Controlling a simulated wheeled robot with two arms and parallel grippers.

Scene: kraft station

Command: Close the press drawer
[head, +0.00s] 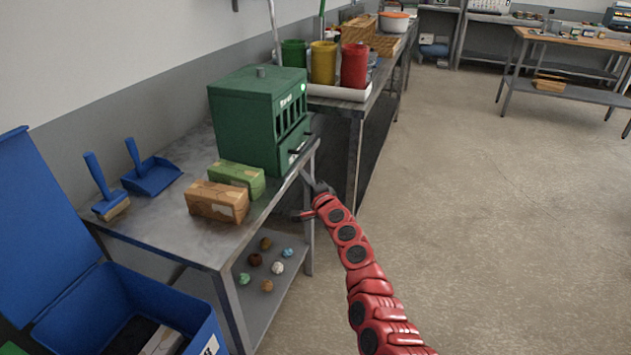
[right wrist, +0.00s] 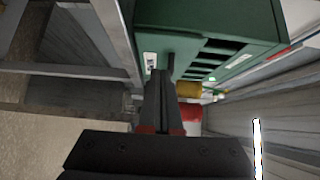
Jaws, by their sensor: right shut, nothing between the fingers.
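The green press (head: 255,108) stands on the metal table against the wall. Its drawer front (head: 293,152), with a dark handle, is low on the side facing the aisle. I cannot tell for sure how far the drawer stands out. My right gripper (head: 319,187) is just off the table edge, beside and below the drawer front. In the right wrist view its dark fingers (right wrist: 160,75) are together and empty, in front of the press's green face (right wrist: 205,25) by a pale label. Whether they touch it is unclear. My left gripper is not in view.
Green and brown wrapped blocks (head: 217,201) lie in front of the press. Several small balls (head: 278,267) rest on the lower shelf. A blue bin (head: 150,295) stands nearest. The floor to the right is clear.

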